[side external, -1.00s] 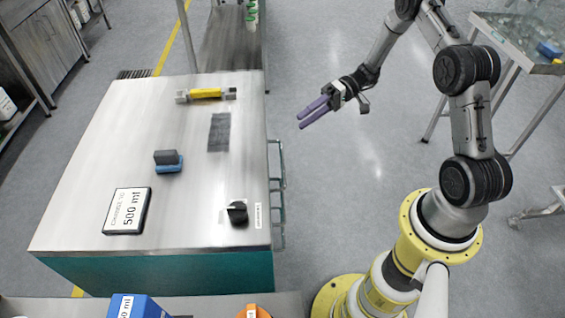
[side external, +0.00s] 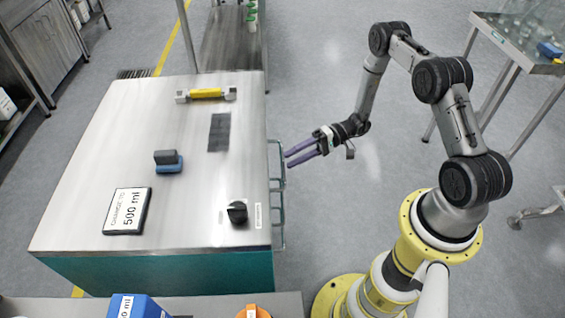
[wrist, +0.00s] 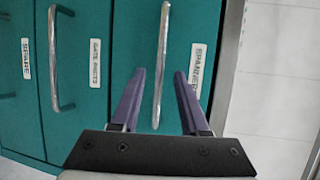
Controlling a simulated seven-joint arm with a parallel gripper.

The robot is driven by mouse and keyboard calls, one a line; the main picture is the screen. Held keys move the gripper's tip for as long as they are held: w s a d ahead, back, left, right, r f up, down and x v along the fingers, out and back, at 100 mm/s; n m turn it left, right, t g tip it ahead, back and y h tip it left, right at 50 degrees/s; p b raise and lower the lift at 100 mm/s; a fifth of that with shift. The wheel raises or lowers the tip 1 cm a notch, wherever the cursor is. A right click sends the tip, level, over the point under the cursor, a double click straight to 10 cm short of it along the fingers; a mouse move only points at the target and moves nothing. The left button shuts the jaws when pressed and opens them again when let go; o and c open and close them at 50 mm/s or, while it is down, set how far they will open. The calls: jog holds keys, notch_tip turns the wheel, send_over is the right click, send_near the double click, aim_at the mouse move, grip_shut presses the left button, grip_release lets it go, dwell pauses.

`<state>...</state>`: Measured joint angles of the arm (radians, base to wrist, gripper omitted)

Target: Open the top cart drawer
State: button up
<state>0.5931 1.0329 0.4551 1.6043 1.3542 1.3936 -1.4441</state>
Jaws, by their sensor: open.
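The cart's teal drawer fronts fill much of the wrist view, turned sideways. The top drawer (wrist: 205,28) is the one beside the steel top edge and carries a label reading "SPANNER". Its bar handle (wrist: 160,60) runs between my two purple fingers and looks shut against the cart. My gripper (wrist: 159,80) is open, one finger on each side of the handle. In the side view my gripper (side external: 287,159) is at the cart's right side, close to the handles (side external: 281,205). I cannot tell whether the fingers touch the handle.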

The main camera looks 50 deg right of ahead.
aim_at(283, 162)
jog(key=shift+x, duration=2)
jog(key=shift+c, duration=0.2)
grip_shut()
